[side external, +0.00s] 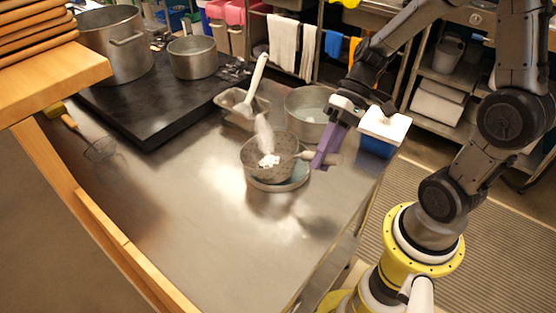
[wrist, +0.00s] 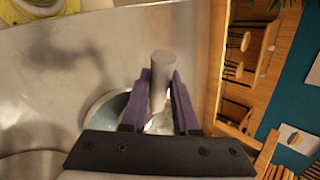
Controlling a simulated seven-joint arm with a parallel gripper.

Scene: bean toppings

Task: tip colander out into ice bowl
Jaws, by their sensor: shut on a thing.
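The colander (side external: 250,165) is a grey speckled pan-shaped vessel with white pieces inside, near the middle of the steel table in the side external view. It looks upright, just above or on a pale teal dish (side external: 297,184); I cannot tell if they touch. My gripper (side external: 322,158) is to its right, with purple fingers shut on its handle. The wrist view shows the fingers (wrist: 162,88) around the grey handle end (wrist: 162,62); the colander's body is mostly hidden there. A wide steel bowl (side external: 292,104), likely the ice bowl, stands behind the colander; its contents are unclear.
A white-handled utensil (side external: 257,80) rises behind the colander, beside a shallow metal tray (side external: 233,98). A dark hob (side external: 150,105) with two steel pots is at the back left. A small strainer (side external: 99,149) lies left. The front of the steel table (side external: 205,225) is clear.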

